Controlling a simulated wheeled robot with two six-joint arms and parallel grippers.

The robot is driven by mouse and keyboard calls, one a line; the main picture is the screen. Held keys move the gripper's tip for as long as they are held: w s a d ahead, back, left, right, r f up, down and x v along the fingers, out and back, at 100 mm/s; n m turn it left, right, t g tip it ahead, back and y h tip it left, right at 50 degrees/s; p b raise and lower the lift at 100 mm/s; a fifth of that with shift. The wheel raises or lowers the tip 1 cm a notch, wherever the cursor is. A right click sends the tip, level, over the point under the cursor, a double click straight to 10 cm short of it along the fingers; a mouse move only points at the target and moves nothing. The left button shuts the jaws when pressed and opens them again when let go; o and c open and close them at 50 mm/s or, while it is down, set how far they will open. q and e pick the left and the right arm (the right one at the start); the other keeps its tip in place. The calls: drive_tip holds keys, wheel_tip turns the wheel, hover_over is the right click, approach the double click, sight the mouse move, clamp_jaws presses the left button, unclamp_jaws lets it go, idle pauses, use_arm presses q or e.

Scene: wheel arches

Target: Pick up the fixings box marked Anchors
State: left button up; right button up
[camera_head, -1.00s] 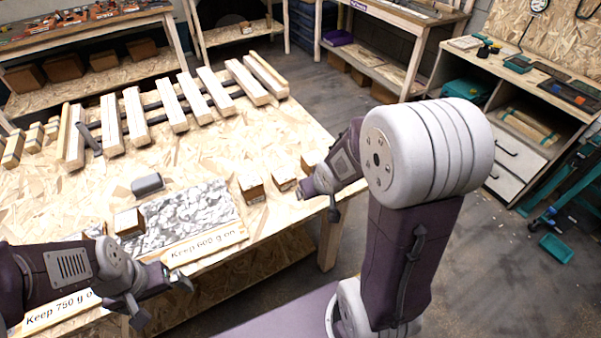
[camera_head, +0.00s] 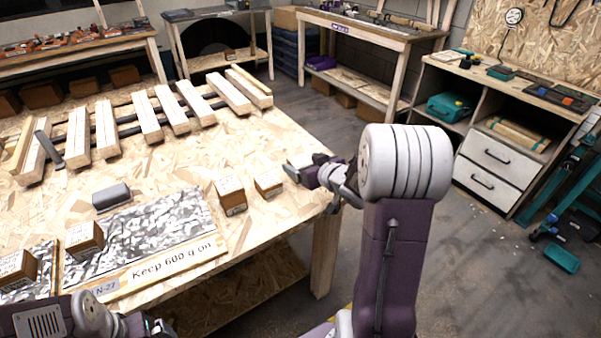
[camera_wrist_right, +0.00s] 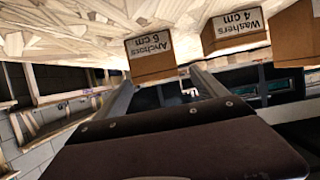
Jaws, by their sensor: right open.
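The Anchors fixings box (camera_wrist_right: 150,68) is a small brown carton with a white label, upside down in the right wrist view. It sits on the chipboard tabletop, ahead of my right gripper (camera_wrist_right: 163,82), whose fingers are spread and empty, with the box roughly between their tips. A Washers box (camera_wrist_right: 238,40) is to its right in that view. In the head view my right gripper (camera_head: 290,172) is at the table's right edge, beside several small brown boxes whose labels are too small to read. My left gripper (camera_head: 158,328) is cut off at the bottom edge.
Drawers (camera_head: 490,165) stand at the right. The floor between is mostly clear.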

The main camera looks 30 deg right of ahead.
sight(296, 158)
drive_tip(key=b+x, duration=0.1)
drive_tip(key=x, duration=0.4)
drive_tip(key=shift+w+d+f+b, duration=0.15)
drive_tip(key=shift+w+f+b, duration=0.05)
drive_tip(key=shift+w+b, duration=0.15)
drive_tip(key=shift+r, duration=0.1)
drive_tip(key=shift+s, duration=0.1)
drive_tip(key=c, duration=0.3)
clamp_jaws()
